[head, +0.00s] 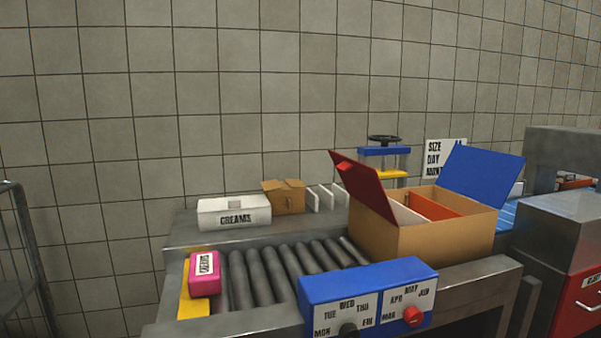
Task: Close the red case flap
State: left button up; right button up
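A brown cardboard case (427,240) sits on the right part of the roller conveyor. Its red flap (364,184) stands raised on the left side, tilted outward to the left. Its blue flap (482,177) stands raised on the right side, tilted outward to the right. An orange-red panel (434,204) and a pale piece (402,212) show inside the open case. Neither of my grippers shows in the head view.
A blue box with day and month dials (372,288) stands at the conveyor's front edge. A pink box (204,273) lies at the left end of the rollers (275,270). A white CREAMS box (234,212) and a small cardboard box (284,196) are behind.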

aim_at(362, 182)
jog(key=j+u, duration=0.15)
jog(key=j, duration=1.4)
